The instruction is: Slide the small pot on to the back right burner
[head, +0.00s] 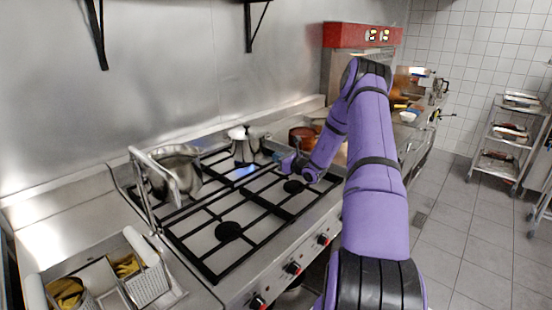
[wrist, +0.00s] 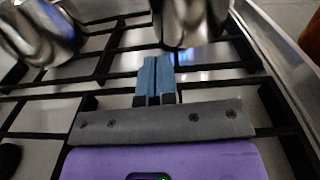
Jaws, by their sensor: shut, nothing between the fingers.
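The small metal pot (head: 241,145) stands upright at the back right of the stove (head: 186,236). A blue glow (head: 240,171) shows on the stove just in front of its base. In the wrist view the lower part of the small pot (wrist: 190,22) is just beyond my fingertips; I cannot tell whether they touch it. My gripper (head: 276,156) is low over the right part of the grates, to the right of the small pot. Its blue fingers (wrist: 155,66) are together and empty.
A large metal pot (head: 175,173) stands at the back left; it also shows in the wrist view (wrist: 42,32). A reddish-brown pot (head: 300,136) is beyond my gripper. Front left (head: 228,231) and front right (head: 293,187) burners are bare. Fryer baskets (head: 138,275) lie at the near left.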

